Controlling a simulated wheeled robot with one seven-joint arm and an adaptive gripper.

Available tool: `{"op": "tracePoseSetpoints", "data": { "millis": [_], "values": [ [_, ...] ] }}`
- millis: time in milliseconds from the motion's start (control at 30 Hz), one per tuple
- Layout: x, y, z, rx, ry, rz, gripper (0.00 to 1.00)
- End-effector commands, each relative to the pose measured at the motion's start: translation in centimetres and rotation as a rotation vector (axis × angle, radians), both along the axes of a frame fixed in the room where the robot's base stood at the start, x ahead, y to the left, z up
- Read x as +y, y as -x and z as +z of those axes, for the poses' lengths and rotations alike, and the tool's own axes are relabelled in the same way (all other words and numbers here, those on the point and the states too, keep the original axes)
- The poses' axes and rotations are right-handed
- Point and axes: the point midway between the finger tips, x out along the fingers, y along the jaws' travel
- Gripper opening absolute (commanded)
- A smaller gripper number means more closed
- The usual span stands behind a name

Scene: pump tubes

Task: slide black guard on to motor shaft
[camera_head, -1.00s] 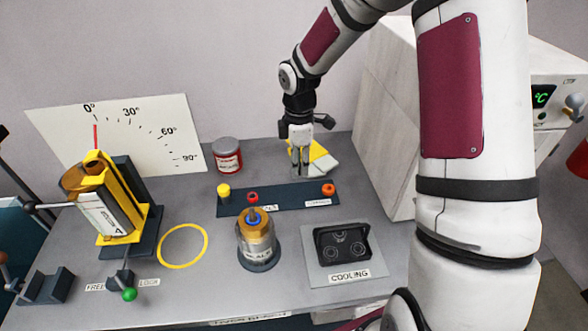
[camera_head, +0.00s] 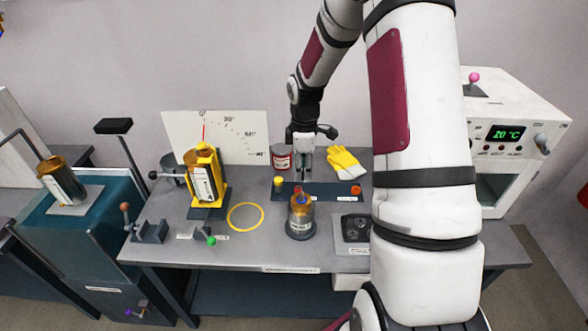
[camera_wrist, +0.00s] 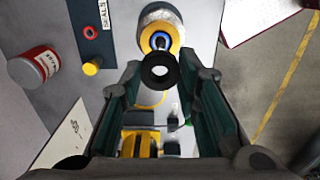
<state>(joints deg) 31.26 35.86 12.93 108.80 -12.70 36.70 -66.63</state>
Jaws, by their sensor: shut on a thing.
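The black guard (camera_wrist: 160,70) is a small dark ring in the wrist view. My gripper (camera_wrist: 162,76) is shut on it, with a green-lined finger on each side. In the head view my gripper (camera_head: 305,172) points down behind the dark seal strip; the guard is too small to make out there. The motor (camera_head: 300,220) is an amber-topped cylinder on a dark round base in front of the strip. In the wrist view the motor (camera_wrist: 172,30) shows a yellow top, a blue ring and a dark shaft (camera_wrist: 160,41). The guard appears apart from the shaft.
The seal strip (camera_head: 330,192) has yellow and orange pieces. A red can (camera_head: 281,157) and yellow glove (camera_head: 345,162) lie behind it. A cooling pad (camera_head: 343,248) is right of the motor, a yellow ring (camera_head: 245,216) left, and a tilted yellow stand (camera_head: 206,185) farther left.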

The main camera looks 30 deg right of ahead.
Motion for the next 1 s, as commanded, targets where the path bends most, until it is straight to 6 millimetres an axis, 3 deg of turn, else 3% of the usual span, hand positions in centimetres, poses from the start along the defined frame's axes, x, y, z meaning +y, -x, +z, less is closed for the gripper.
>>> {"op": "tracePoseSetpoints", "data": {
  "millis": [500, 1000],
  "values": [
    [-0.1, 0.2, 0.1, -0.001, -0.001, -0.003, 0.16],
    [-0.1, 0.0, -4.1, 0.001, -0.001, -0.002, 0.16]
  ]
}}
